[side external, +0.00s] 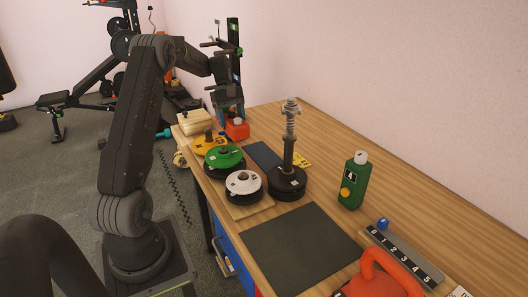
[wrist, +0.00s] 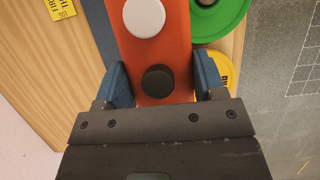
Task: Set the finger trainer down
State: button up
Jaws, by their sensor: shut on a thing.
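My gripper (side external: 229,112) is at the far end of the wooden table, pointing down. In the wrist view its two blue fingertips (wrist: 162,78) are shut on the sides of an orange block, the likely finger trainer (wrist: 165,52). The block carries a white round button and a black one. In the side view the orange finger trainer (side external: 237,131) shows just below my gripper, its white button visible. I cannot tell whether its underside touches anything. A dark blue-grey pad (side external: 263,155) lies flat on the table nearby and shows partly behind the block in the wrist view.
Green (side external: 224,157), white (side external: 243,183) and yellow (side external: 203,145) plates lie close by. A tall post with a spring (side external: 290,140) stands right of them. A green bottle (side external: 354,181) and a dark mat (side external: 303,248) are nearer; the mat is mostly clear.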

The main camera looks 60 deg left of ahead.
jog(key=w+d+f, duration=0.1)
jog(key=w+f, duration=0.1)
jog(key=w, duration=0.1)
jog(key=w+d+f, duration=0.2)
jog(key=w, duration=0.1)
jog(key=w+d+f, duration=0.2)
jog(key=w, duration=0.1)
jog(key=shift+w+f, duration=0.25)
jog(key=shift+w, duration=0.05)
jog(key=shift+f, duration=1.9)
jog(key=shift+f, duration=0.15)
jog(key=o, duration=1.1)
jog(key=v, duration=1.2)
